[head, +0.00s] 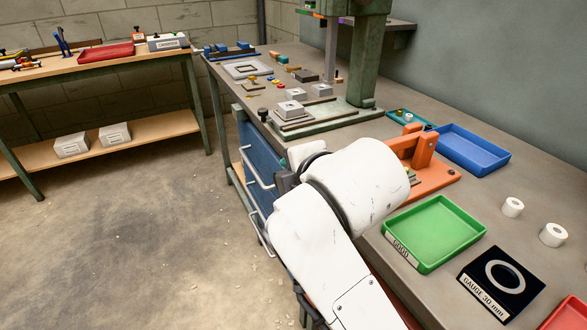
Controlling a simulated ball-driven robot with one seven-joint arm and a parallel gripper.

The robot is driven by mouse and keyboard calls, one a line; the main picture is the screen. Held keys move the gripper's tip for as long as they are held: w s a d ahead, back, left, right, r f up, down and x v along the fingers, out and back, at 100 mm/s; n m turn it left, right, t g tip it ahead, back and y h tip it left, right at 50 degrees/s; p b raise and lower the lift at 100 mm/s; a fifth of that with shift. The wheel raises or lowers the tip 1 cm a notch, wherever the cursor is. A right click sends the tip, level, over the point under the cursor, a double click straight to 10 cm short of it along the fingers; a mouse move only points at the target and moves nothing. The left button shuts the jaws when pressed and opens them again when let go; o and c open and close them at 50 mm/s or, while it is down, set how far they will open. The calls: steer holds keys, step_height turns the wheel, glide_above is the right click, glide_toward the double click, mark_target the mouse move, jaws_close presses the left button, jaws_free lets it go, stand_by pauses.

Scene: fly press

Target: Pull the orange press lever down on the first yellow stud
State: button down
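An orange fixture (425,148) with uprights on a flat base stands on the bench, right of centre. My white arm covers its left side. I cannot make out which part of it is the lever, or whether the lever is up or down. A small yellowish piece (411,173) shows low on it, partly behind my arm; I cannot tell if it is a stud. My gripper is out of sight, so its state and any contact with the lever do not show.
A green tray (441,232) marked GOOD, a blue tray (470,148), two white rings (513,207) and a black 30 mm gauge (499,283) lie around the fixture. A tall green press (367,60) stands behind.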

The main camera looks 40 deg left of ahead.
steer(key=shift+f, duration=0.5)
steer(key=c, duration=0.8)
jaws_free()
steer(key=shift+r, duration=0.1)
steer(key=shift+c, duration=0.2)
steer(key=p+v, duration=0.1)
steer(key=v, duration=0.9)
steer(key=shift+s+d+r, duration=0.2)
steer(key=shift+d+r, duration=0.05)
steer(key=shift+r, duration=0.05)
